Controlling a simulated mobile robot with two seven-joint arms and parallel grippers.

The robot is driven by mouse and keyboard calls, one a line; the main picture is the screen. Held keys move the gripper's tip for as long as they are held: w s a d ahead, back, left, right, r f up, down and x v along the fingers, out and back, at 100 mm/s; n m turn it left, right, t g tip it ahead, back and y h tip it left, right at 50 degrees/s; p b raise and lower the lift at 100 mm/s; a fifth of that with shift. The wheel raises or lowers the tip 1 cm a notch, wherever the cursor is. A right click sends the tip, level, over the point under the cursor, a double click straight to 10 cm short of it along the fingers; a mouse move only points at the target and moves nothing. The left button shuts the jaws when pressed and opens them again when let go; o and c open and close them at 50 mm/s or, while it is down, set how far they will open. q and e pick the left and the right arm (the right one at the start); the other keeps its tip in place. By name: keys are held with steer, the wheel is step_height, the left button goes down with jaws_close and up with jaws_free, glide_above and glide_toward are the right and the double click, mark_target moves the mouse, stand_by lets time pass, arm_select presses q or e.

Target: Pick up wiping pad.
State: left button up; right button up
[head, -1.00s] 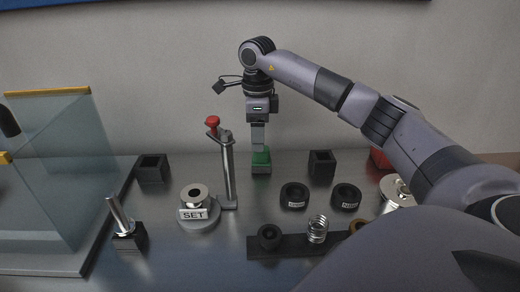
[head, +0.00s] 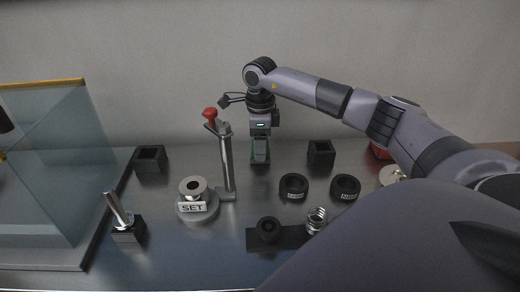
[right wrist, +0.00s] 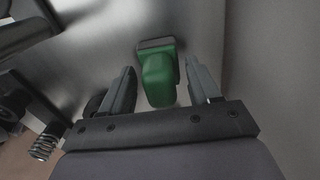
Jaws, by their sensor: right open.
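The wiping pad (right wrist: 157,72) is a green block with a dark base. It stands on the metal table near the back wall. In the right wrist view it sits between the two fingers of my right gripper (right wrist: 162,85), with a gap on each side. In the head view the right gripper (head: 260,158) points down over the pad and hides most of it; only slivers of green show. The right gripper is open and holds nothing. My left gripper is not clearly in view.
A post with a red knob (head: 210,114) stands left of the right gripper, beside a round part with a SET label (head: 193,207). Black square holders (head: 321,155) and black rings (head: 293,187) lie to the right. A clear panel (head: 60,170) stands at left.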

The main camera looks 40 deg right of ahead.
steer(key=c, duration=1)
steer(key=shift+r, duration=0.1)
steer(key=shift+c, duration=0.2)
step_height(320, 180, up, 20)
steer(key=p, duration=0.1)
steer(key=shift+p, duration=0.3)
steer(key=shift+o, duration=1.3)
steer(key=shift+c, duration=0.8)
